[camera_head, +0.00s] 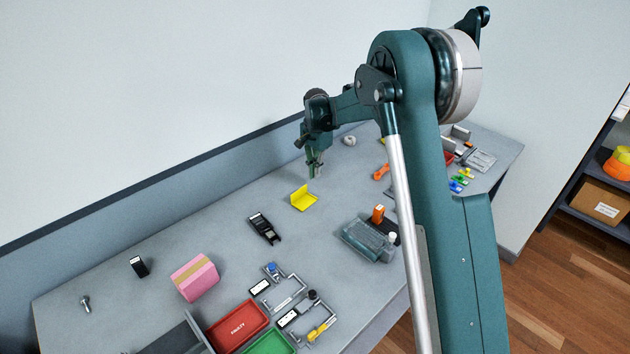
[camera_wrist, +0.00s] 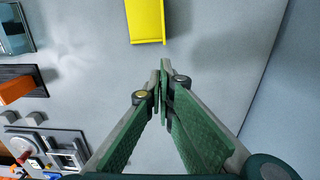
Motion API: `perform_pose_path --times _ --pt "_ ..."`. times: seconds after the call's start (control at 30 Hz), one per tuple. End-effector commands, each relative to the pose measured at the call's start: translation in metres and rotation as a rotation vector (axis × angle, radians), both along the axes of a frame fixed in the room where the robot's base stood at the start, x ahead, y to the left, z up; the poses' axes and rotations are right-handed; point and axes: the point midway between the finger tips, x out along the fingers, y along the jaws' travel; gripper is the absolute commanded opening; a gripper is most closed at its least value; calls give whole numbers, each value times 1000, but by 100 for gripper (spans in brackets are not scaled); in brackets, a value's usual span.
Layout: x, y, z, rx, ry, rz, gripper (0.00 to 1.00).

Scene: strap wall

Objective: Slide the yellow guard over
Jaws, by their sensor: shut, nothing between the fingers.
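The yellow guard (camera_head: 303,199) is a small L-shaped piece on the grey bench, with one face flat and one face upright. In the wrist view the yellow guard (camera_wrist: 145,20) shows at the top, cut off by the picture's edge. My gripper (camera_head: 315,175) is above the bench, just behind and right of the guard in the head view. In the wrist view my gripper (camera_wrist: 162,75) has its green fingertips together, empty, with a gap between them and the guard in the picture. Whether the tips touch the bench cannot be told.
A black device (camera_head: 264,228) lies left of the guard. A clear blue-grey box (camera_head: 362,240) and an orange block (camera_head: 378,214) stand to the right. A pink block (camera_head: 195,277) and a red tray (camera_head: 237,327) are at the front left. The wall runs behind the bench.

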Motion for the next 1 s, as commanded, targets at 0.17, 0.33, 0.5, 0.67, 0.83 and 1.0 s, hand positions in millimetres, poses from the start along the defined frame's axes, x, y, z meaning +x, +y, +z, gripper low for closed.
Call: perform_pose_path --times 0.17,0.33,0.5,0.67,0.83,1.0 --pt "-1 0 26 0 0 1 0" --pt "0 0 39 0 0 0 0" --pt "0 0 43 0 0 0 0" --pt "0 0 43 0 0 0 0" --pt "0 0 44 0 0 -1 0" --pt "3 -5 46 0 0 -26 0"
